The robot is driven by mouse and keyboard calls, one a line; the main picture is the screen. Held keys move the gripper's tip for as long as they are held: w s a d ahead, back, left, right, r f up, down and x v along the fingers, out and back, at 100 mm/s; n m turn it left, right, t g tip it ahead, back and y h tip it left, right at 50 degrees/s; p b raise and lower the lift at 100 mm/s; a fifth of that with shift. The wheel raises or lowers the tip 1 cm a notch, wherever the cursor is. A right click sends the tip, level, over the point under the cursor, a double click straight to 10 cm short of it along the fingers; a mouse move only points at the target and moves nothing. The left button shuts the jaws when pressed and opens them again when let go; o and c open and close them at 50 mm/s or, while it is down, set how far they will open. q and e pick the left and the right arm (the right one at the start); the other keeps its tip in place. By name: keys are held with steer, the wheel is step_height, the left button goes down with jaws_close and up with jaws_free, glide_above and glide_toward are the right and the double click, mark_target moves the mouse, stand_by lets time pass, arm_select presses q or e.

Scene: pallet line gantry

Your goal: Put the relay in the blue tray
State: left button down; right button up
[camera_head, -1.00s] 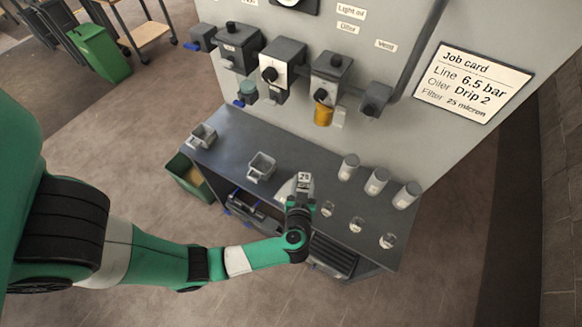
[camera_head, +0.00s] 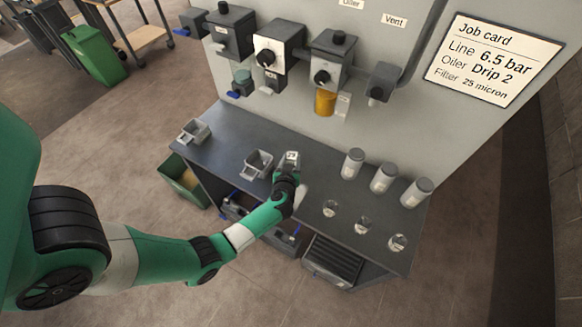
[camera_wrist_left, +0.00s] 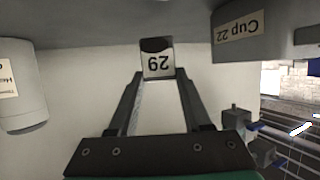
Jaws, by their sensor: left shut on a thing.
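My left gripper (camera_head: 289,168) is shut on a small grey block-like thing (camera_head: 291,157) above the dark bench, just right of the middle grey open bin (camera_head: 257,165). I see no blue tray; the open bins on the bench look grey. My right gripper is not in view.
Another grey bin (camera_head: 195,131) sits at the bench's left end. Grey canisters (camera_head: 383,178) line the back right, with small clear cups (camera_head: 363,225) in front. Valve units (camera_head: 330,62) stick out of the wall panel. A green crate (camera_head: 183,184) stands left below.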

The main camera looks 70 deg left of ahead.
arm_select(q)
step_height(320, 180, down, 3)
steer(key=shift+r+b, duration=0.15)
steer(key=shift+b, duration=0.4)
steer(key=shift+r, duration=0.2)
steer(key=shift+c, duration=1.7)
jaws_free()
steer(key=shift+f, duration=0.15)
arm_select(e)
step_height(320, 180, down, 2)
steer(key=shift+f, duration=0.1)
arm_select(q)
steer(key=shift+d+r+p, duration=0.15)
steer(key=shift+r+p, duration=0.1)
steer(key=shift+p, duration=0.05)
steer(key=p+v, duration=0.5)
steer(key=v, duration=0.6)
steer(key=shift+s+d, duration=0.2)
steer(key=shift+d, duration=0.1)
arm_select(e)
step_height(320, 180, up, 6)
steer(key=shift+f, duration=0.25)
